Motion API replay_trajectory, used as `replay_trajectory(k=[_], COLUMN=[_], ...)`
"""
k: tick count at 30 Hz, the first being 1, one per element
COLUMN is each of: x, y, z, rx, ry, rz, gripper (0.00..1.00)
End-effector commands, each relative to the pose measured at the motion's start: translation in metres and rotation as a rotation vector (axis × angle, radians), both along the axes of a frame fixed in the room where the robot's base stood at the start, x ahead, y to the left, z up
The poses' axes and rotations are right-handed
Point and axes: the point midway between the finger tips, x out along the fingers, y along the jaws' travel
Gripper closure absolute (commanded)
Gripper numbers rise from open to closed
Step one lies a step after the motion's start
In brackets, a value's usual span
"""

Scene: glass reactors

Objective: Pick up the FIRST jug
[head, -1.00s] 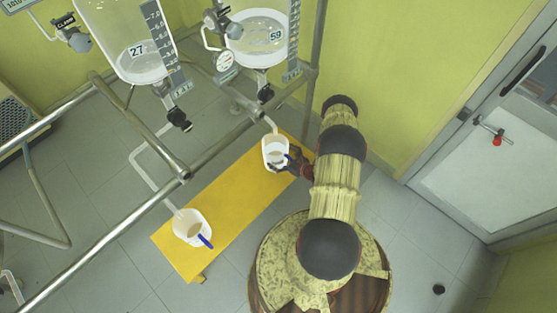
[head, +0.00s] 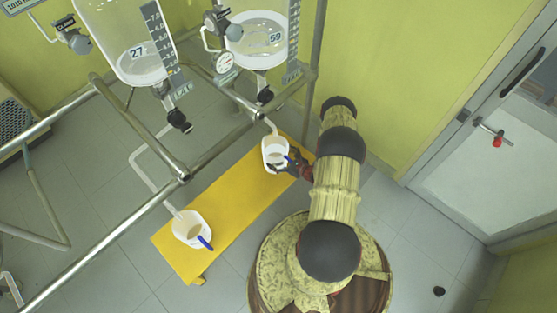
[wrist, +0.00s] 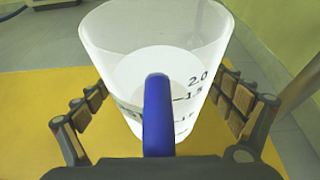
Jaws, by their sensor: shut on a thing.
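A white translucent jug (head: 275,152) with a blue handle stands at the far end of a yellow bench (head: 225,205), under the outlet of the reactor marked 59. My gripper (head: 281,166) reaches it from the right, on the handle side. In the wrist view the jug (wrist: 120,45) fills the middle, upright, with graduation marks and pale contents. My gripper's fingers (wrist: 160,108) are shut on it, one on each side, with the handle between them. The jug appears to rest on the bench. A second similar jug (head: 191,229) stands at the near end.
Glass reactors marked 27 (head: 135,55) and 59 (head: 257,42) hang above in a metal pipe frame (head: 215,148). Outlet tubes reach down to the jugs. A grey door (head: 490,150) is at the right. The middle of the bench is clear.

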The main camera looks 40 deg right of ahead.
Motion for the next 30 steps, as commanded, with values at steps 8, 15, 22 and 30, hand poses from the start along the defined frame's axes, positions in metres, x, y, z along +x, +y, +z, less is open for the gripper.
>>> replay_trajectory(k=[8,15,22,30], x=[0.0,0.002,0.001,0.002], y=[0.001,-0.001,0.0,-0.002], z=[-0.001,0.002,0.003,0.024], rx=[0.001,-0.002,-0.002,-0.004], ry=[0.001,-0.004,-0.003,-0.005], rz=[0.002,0.002,0.002,0.001], gripper=[0.57,0.67,0.67,0.67])
